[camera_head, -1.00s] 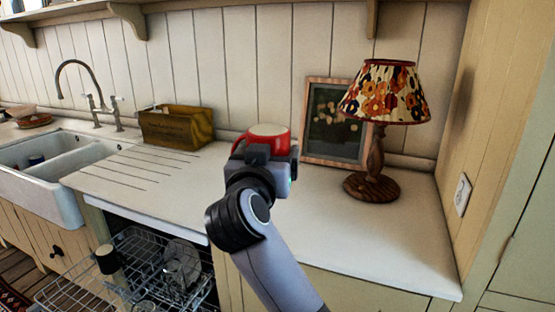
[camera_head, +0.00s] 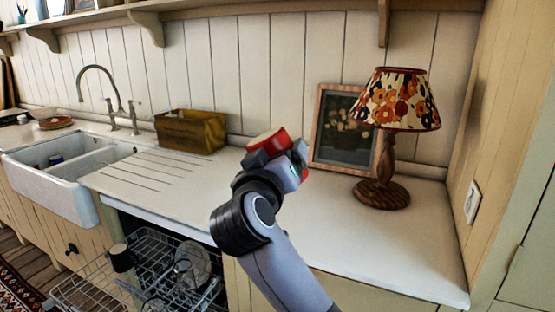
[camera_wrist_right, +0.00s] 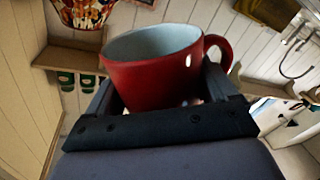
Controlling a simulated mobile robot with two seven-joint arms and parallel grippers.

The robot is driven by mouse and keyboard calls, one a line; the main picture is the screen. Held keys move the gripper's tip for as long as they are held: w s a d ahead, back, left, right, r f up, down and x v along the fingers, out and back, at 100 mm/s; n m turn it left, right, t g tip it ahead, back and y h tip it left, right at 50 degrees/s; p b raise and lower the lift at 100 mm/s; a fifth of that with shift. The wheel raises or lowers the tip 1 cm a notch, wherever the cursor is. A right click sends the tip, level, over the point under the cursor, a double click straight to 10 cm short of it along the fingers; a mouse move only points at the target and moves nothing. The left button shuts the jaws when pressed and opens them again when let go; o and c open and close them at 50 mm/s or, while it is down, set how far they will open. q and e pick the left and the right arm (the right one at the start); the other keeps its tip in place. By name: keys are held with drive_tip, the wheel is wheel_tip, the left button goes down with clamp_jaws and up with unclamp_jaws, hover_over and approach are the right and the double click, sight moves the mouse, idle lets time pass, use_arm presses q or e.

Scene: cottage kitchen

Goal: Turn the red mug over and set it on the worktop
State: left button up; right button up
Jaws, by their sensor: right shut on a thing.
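The red mug (camera_head: 276,142) is held in my right gripper (camera_head: 275,156), above the worktop (camera_head: 345,222) and apart from it. The mug is tilted, with its pale base facing up and left in the head view and its mouth turned downward. In the right wrist view the mug (camera_wrist_right: 155,75) sits between the two fingers, its pale inside showing and its handle at the right. The gripper hides part of the mug in the head view. My left gripper is not in view.
A lamp (camera_head: 384,165) and a framed picture (camera_head: 345,130) stand right of the mug. A wooden box (camera_head: 190,131) stands at the back left, near the sink (camera_head: 60,185). An open dishwasher rack (camera_head: 150,268) is below the worktop. The right front worktop is clear.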

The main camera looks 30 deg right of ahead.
drive_tip(key=shift+r+n, duration=0.1)
drive_tip(key=shift+n, duration=0.5)
drive_tip(key=m, duration=0.7)
drive_tip(key=shift+m, duration=3.4)
